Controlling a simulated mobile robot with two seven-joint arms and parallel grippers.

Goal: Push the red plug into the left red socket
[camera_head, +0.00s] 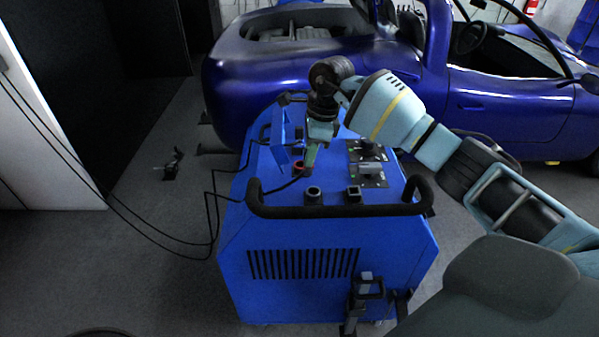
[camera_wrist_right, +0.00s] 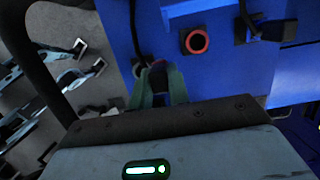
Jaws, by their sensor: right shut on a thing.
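My right gripper (camera_head: 312,156) reaches down over the sloping top of the blue machine (camera_head: 330,225). In the right wrist view its green fingers (camera_wrist_right: 158,88) are shut on a dark plug end (camera_wrist_right: 158,67), mostly hidden between them. No red shows on the held part. A black cable runs from the fingers. A red-ringed socket (camera_wrist_right: 196,41) with a dark centre lies up and right of the fingertips in the wrist view, apart from them. In the head view the red socket (camera_head: 299,166) shows just left of the fingers. My left gripper is not in view.
Two dark round fittings (camera_head: 313,194) and (camera_head: 353,193) sit near the black handlebar (camera_head: 335,211). A control panel (camera_head: 368,165) is right of the gripper. Black cables (camera_head: 212,215) hang over the machine's left side. A blue car (camera_head: 300,60) stands behind.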

